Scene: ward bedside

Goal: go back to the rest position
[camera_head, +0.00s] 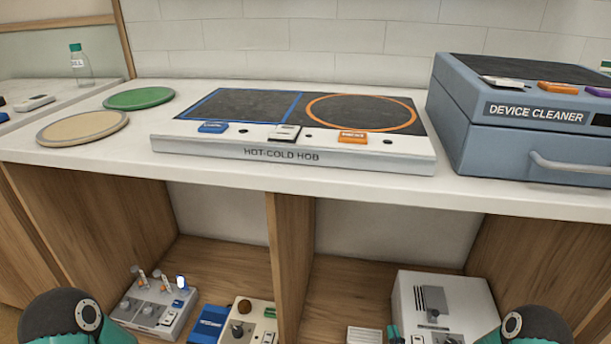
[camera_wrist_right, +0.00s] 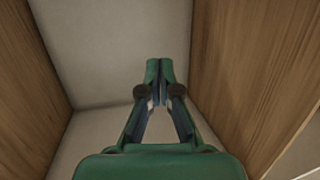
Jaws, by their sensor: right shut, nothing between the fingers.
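My right gripper (camera_wrist_right: 160,72) shows in the right wrist view. Its two green fingers meet at the tips, with nothing between them. Beyond the tips is a bare pale wall (camera_wrist_right: 115,45), with wooden panels on both sides. In the head view, rounded dark and teal parts of my arms show at the bottom left and bottom right corners. My left gripper is out of view.
A hot-cold hob (camera_head: 295,158), device cleaner (camera_head: 520,150), green disc (camera_head: 138,98) and beige disc (camera_head: 82,128) stand on the white counter (camera_head: 130,160). Below, a wooden divider (camera_head: 290,240) separates shelf spaces holding several devices, including a white box (camera_head: 450,300).

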